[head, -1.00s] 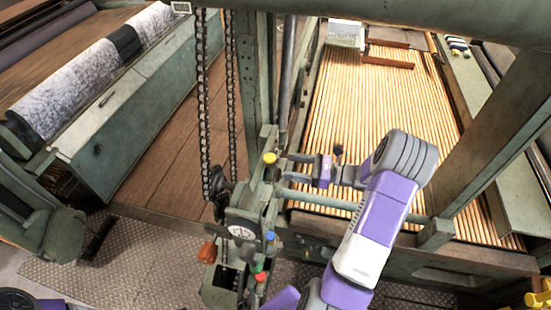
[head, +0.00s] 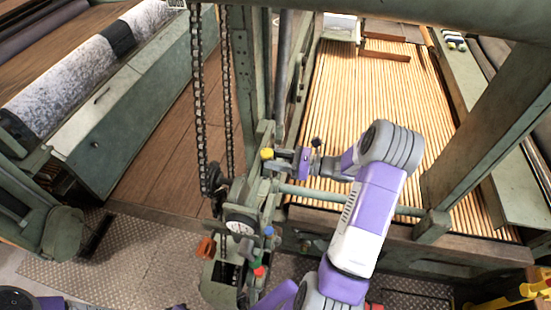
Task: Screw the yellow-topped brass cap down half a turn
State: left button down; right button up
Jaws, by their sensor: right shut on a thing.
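The yellow-topped cap (head: 267,153) sits on the upper part of the green machine post, left of my right gripper. My right gripper (head: 275,158) comes in from the right, with its fingertips at the cap, and is shut on it. The fingers are small here and partly merge with the green metal behind, and the brass below the yellow top is hardly visible. My left gripper is not in view.
Below the cap are a round white dial (head: 240,226), a blue knob (head: 269,231), a red knob (head: 259,271) and an orange part (head: 206,247). A chain (head: 198,100) hangs to the left. A slatted wooden bed (head: 370,90) lies behind my right arm.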

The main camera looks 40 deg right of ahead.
jog(key=shift+s+a+m+t+h, duration=0.1)
jog(key=shift+m+t+h, duration=0.2)
jog(key=shift+m+h, duration=0.1)
jog(key=shift+c, duration=0.4)
jog(key=shift+s+a+m+t+h, duration=0.1)
jog(key=shift+a+m+t+h, duration=0.1)
jog(key=shift+m+t+h, duration=1.2)
jog(key=shift+g+h, duration=0.3)
jog(key=shift+g, duration=0.1)
jog(key=o, duration=1.1)
jog(key=shift+c, duration=0.2)
jog(key=shift+s, duration=0.1)
jog(key=v, duration=0.7)
jog(key=shift+s+b, duration=0.2)
jog(key=shift+b, duration=0.1)
jog(key=shift+d, duration=0.1)
